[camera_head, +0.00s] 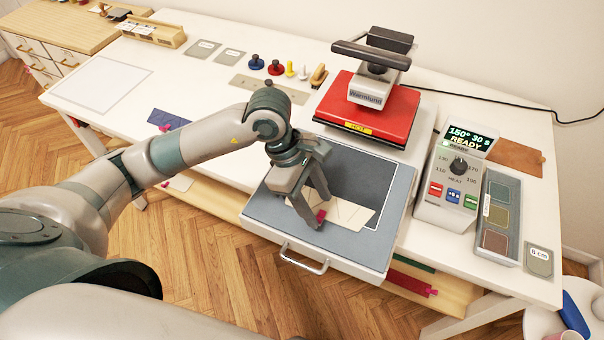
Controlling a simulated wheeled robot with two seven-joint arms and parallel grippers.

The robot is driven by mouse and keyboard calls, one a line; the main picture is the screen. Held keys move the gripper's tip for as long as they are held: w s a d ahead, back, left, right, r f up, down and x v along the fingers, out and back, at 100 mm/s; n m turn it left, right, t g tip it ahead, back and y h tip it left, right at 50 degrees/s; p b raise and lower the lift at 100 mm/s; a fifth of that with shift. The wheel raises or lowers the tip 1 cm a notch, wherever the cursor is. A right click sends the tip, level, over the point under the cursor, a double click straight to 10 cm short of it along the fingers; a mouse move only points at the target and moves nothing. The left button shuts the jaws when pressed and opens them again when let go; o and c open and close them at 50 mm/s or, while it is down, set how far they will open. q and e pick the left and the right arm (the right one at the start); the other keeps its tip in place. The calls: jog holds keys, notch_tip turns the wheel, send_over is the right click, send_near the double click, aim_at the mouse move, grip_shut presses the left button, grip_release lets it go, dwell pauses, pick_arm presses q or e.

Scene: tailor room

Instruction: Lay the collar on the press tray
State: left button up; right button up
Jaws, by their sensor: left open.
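The collar (349,212), a flat cream piece with faint fold lines and a magenta tab (321,215), lies on the pulled-out press tray (262,208). It partly covers the tray's dark grey panel (366,180) and its lighter front area. My left gripper (321,209) points down over the tray at the collar's left end. Its jaws are open, with the magenta tab beside the fingertips; whether they touch it cannot be told. The fingers hide the collar's left end. My right gripper is out of view.
The red heat press (387,108) stands behind the tray. Its control box (456,170), reading READY, and a swatch tray (497,215) are to the right. The tray's metal handle (303,260) faces front. A blue piece (166,120) lies left; the white tabletop (195,80) has free room.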

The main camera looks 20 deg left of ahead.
pick_arm(q)
jog(key=b+v, duration=0.3)
jog(key=v, duration=0.8)
jog(key=shift+s+d, duration=0.1)
